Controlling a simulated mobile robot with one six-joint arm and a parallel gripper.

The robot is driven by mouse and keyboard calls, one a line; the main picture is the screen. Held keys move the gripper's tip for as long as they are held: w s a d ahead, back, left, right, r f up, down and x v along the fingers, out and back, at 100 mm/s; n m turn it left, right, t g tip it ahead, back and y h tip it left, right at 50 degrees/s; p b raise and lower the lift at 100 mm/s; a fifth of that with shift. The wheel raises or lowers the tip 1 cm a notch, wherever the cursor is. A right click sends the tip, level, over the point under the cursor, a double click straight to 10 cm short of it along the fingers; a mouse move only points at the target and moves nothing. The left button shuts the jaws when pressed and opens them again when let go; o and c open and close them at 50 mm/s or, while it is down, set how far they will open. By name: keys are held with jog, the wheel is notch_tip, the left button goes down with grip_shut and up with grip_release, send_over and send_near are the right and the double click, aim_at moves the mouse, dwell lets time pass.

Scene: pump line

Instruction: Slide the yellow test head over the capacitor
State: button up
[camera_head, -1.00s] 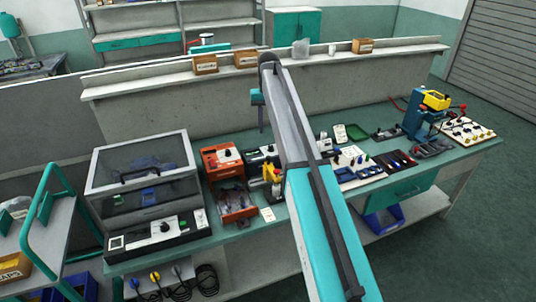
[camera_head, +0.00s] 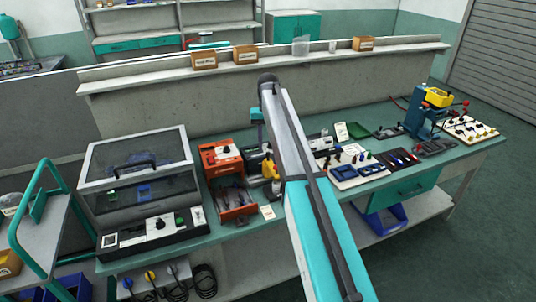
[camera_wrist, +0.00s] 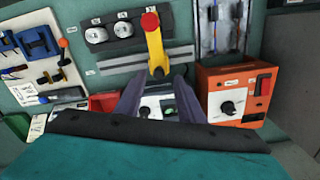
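The yellow test head (camera_wrist: 154,45) is a slim yellow arm with a red knob on top. In the wrist view it stands at the upper middle, beside grey rails. In the head view its yellow body (camera_head: 268,168) shows just left of my arm. Two pale round parts (camera_wrist: 110,31) sit left of it in the wrist view; I cannot tell whether one is the capacitor. My gripper (camera_wrist: 159,76) is open, with its dark fingers spread on both sides below the yellow arm's foot. Nothing is clearly held. In the head view the fingertips cannot be made out.
An orange box with a black knob (camera_wrist: 235,97) stands close right of my gripper in the wrist view. A board with blue parts (camera_wrist: 40,45) is at the left. In the head view, a clear-lidded case (camera_head: 135,172) fills the bench's left end. A low wall (camera_head: 165,105) runs behind.

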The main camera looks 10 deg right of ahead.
aim_at(268, 153)
jog(key=shift+f+b, duration=0.75)
jog(key=shift+f, duration=1.05)
jog(key=shift+c, duration=0.3)
jog(key=shift+d, duration=0.1)
grip_shut()
